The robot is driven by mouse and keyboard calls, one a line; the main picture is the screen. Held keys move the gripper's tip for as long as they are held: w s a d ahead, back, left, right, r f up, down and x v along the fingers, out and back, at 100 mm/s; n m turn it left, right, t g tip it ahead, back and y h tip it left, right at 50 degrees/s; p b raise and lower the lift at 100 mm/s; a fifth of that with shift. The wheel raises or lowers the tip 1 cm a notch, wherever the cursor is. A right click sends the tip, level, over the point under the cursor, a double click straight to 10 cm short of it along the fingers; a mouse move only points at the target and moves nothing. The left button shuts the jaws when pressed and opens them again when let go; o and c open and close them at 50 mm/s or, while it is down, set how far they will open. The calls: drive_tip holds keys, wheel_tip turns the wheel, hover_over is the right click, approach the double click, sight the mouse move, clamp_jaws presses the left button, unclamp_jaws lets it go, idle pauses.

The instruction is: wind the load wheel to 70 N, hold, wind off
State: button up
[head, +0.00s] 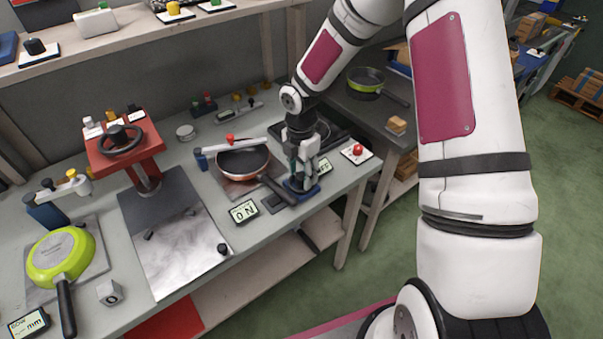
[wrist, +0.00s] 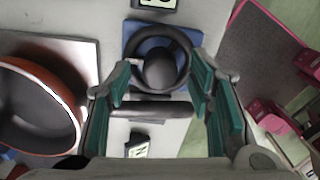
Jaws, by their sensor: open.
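The load wheel shows in the wrist view as a black wheel with a round hub (wrist: 160,70) on a blue base (wrist: 131,32). In the head view the wheel is mostly hidden by my gripper (head: 302,172), above the blue base (head: 303,192). My gripper (wrist: 161,82) is open, its teal-padded fingers on either side of the wheel; I cannot tell whether they touch it. The red-orange pan (head: 243,163) lies left of the wheel, its dark handle (wrist: 150,108) crossing between the fingers in the wrist view. A display (head: 243,211) in front reads 0 N.
A second display (head: 324,166) reads OFF. A red button (head: 357,150) stands near the bench's right end. A red press with a black handwheel (head: 119,140) and a green pan (head: 61,252) are to the left. Another green pan (head: 366,82) sits on the surface behind.

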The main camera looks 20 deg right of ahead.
drive_tip(key=shift+f, duration=0.35)
drive_tip(key=shift+c, duration=0.6)
clamp_jaws()
drive_tip(key=shift+m, duration=0.3)
